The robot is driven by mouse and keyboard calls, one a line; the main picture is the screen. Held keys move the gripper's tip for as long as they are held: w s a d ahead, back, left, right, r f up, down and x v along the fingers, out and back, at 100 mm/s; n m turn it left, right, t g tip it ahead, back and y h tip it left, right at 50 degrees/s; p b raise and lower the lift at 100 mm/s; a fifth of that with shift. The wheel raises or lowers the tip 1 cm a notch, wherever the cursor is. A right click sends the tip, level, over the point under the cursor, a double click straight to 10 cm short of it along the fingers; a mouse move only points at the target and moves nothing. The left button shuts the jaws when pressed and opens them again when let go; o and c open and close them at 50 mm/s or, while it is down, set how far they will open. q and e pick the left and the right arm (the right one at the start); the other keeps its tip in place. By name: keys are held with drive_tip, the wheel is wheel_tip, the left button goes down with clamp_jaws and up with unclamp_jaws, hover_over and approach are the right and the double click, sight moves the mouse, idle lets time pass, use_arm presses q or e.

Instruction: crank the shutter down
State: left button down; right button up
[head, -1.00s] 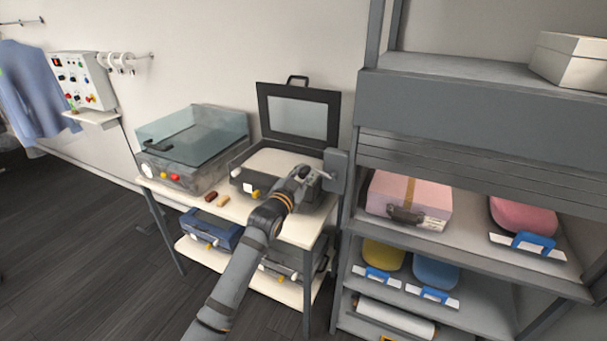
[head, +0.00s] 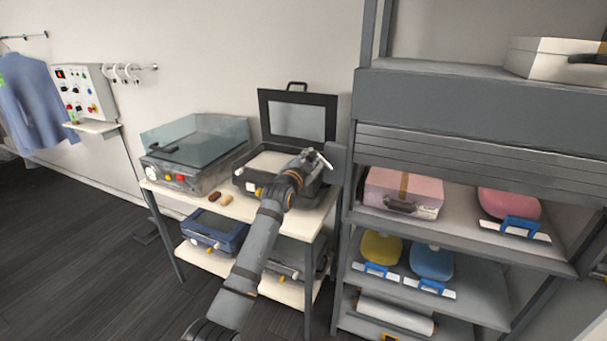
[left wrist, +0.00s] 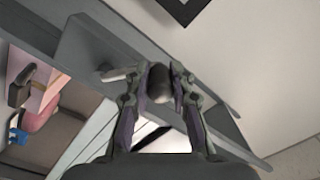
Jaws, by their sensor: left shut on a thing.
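The shutter (head: 450,155) is a band of grey slats under the grey box at the top of the shelf opening. It covers only the top strip; the shelves below are open to view. The crank's grey housing (head: 337,158) sits on the shelf's left post, and a pale crank arm (head: 324,160) shows beside it. My left gripper (head: 314,157) is at the crank. In the left wrist view its fingers (left wrist: 159,76) are closed around the dark crank knob (left wrist: 159,88), with the crank arm (left wrist: 118,74) to the left. My right gripper is out of view.
A pink case (head: 403,190) and a pink bag (head: 508,203) stand on the shelf below the shutter. A table (head: 236,207) with an open-lidded case (head: 297,117) stands close beside my left arm. A white box (head: 545,62) sits on top.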

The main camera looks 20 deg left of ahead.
use_arm(q)
drive_tip(key=shift+d+r+m, duration=0.25)
drive_tip(key=shift+r+m, duration=0.1)
drive_tip(key=shift+m, duration=0.25)
drive_tip(key=shift+d+r+m, duration=0.2)
drive_tip(key=shift+r+m, duration=0.05)
drive_tip(key=shift+m, duration=0.15)
drive_tip(key=shift+d+r+m, duration=0.35)
drive_tip(key=shift+d+m, duration=0.15)
drive_tip(key=shift+m, duration=0.4)
drive_tip(key=shift+s+d+r+m+h, duration=0.1)
drive_tip(key=shift+d+m, duration=1.15)
drive_tip(key=shift+m, duration=0.85)
drive_tip(key=shift+d+f+m+h, duration=0.1)
drive_tip(key=shift+d+m, duration=1.2)
drive_tip(key=shift+m, duration=0.8)
drive_tip(key=shift+s+d+r+m+h, duration=0.1)
drive_tip(key=shift+d+m, duration=1.15)
drive_tip(key=shift+m, duration=0.85)
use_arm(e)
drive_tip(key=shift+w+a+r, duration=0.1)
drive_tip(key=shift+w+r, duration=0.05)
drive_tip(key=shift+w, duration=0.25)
